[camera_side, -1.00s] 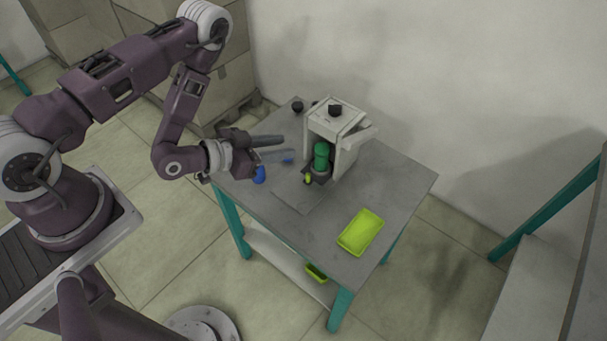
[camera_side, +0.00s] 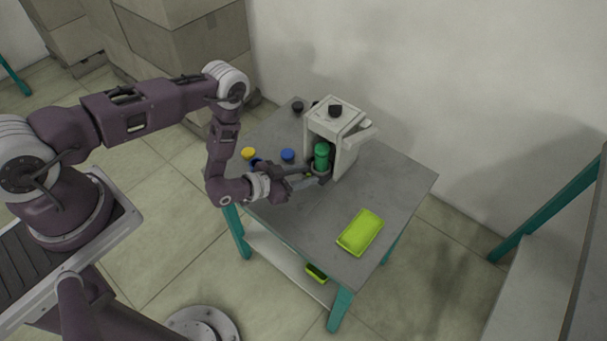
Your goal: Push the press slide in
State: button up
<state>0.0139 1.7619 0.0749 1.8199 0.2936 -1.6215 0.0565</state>
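The press (camera_side: 347,150) is a light grey box-like frame with a dark knob (camera_side: 335,110) on top, standing on the table's far side. A green cylinder (camera_side: 321,156) stands upright in its open front, on a dark slide (camera_side: 321,173) that sticks out a little. My gripper (camera_side: 317,178) is low in front of the press, its fingers pointing at the slide. The fingers look spread, with their tips at or very near the slide's front. I cannot tell whether they touch it. The fingers hide the slide's front end.
The grey table (camera_side: 395,190) has a yellow-green tray (camera_side: 360,232) at its near right. Blue (camera_side: 288,155) and yellow (camera_side: 248,153) round pieces lie left of the press, with a dark one (camera_side: 297,106) behind. The table's right side is clear.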

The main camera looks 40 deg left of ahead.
grip_shut()
jog(key=shift+w, duration=0.1)
dwell(1.2)
